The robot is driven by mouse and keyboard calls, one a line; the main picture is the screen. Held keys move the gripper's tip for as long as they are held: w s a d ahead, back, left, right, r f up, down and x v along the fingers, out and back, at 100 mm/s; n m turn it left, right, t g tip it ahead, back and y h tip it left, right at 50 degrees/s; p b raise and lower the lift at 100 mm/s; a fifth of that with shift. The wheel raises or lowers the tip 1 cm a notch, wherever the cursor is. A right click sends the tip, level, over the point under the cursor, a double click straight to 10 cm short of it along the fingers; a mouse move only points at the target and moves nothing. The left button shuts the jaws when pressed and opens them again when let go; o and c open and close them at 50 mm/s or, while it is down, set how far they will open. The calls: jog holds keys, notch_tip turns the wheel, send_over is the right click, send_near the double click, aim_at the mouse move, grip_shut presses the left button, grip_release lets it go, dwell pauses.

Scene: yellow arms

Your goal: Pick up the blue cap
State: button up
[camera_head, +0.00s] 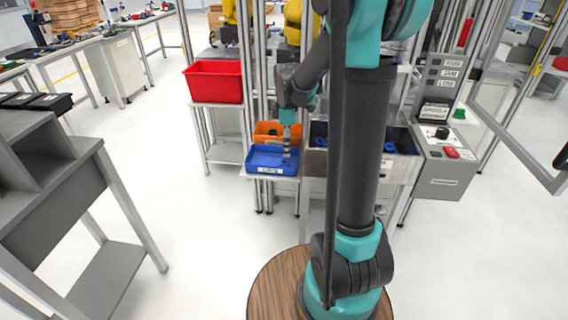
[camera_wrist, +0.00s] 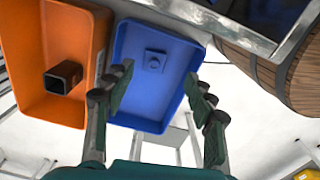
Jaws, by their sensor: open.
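The blue cap (camera_wrist: 155,60) is a small square-based piece with a round middle. It lies on the floor of the blue tray (camera_wrist: 172,112) in the wrist view, and blends with the tray's colour. The blue tray (camera_head: 262,170) also shows in the head view on a stand ahead of me; the cap is hard to make out there. My gripper (camera_wrist: 160,74) is open and empty, with its two fingers apart over the tray, one on each side of the cap's line. In the head view my gripper (camera_head: 288,149) points down over the tray's right part.
An orange tray (camera_wrist: 32,95) holding a dark square tube (camera_wrist: 63,77) adjoins the blue tray. In the head view a red bin (camera_head: 214,82) stands behind left, metal posts rise behind, and a control box (camera_head: 444,178) is at right. A grey workbench (camera_head: 75,185) stands left.

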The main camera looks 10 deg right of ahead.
aim_at(284, 162)
jog(key=shift+w+a+f, duration=0.1)
jog(key=shift+w+f, duration=0.1)
jog(key=shift+f, duration=1.45)
jog(key=shift+w+a+f, duration=0.1)
jog(key=shift+w+f, duration=0.05)
jog(key=shift+f, duration=1.45)
jog(key=c, duration=0.8)
